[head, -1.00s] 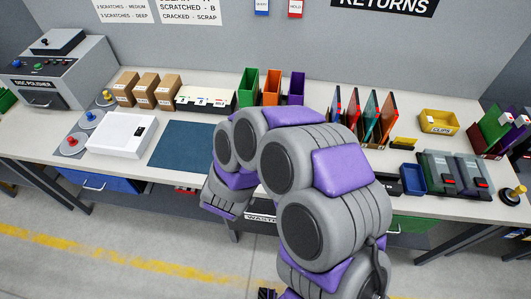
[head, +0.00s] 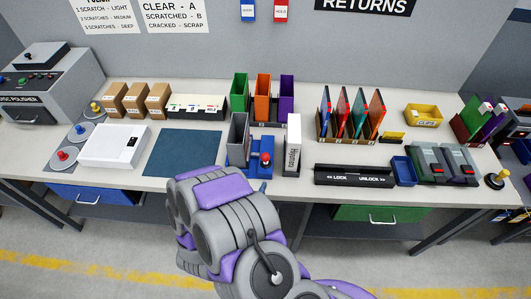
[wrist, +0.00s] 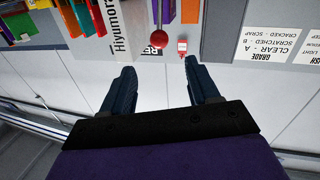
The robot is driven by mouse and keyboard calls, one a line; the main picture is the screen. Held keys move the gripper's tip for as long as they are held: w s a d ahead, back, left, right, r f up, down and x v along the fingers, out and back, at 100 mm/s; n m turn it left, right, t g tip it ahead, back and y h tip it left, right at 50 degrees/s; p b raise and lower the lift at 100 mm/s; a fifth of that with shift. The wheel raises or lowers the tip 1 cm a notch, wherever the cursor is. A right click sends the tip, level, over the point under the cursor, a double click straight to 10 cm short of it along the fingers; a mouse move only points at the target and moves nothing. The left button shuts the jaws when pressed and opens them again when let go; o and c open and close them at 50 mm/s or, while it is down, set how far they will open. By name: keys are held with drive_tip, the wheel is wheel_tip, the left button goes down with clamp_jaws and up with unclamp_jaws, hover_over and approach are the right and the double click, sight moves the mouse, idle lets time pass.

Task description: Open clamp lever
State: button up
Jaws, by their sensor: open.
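A blue clamp-like fixture (head: 262,160) with a red knob stands on the bench right of the blue mat, beside a white upright case. In the wrist view a red ball knob (wrist: 159,36) on a thin stem, which looks like the clamp lever's, shows just beyond my fingertips, beside the white lettered case. My gripper (wrist: 160,66) is open and empty, its two dark fingers spread wide and apart from the knob. In the head view my arm hides most or all of the gripper.
A grey upright holder (head: 238,138) and the white case (head: 292,145) flank the fixture closely. A black lock/unlock bar (head: 353,175) lies to the right. Coloured bins (head: 263,95) stand behind. The blue mat (head: 183,154) at left is bare.

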sight(266, 159)
drive_tip(key=x, duration=1.4)
drive_tip(key=shift+w+b, duration=0.3)
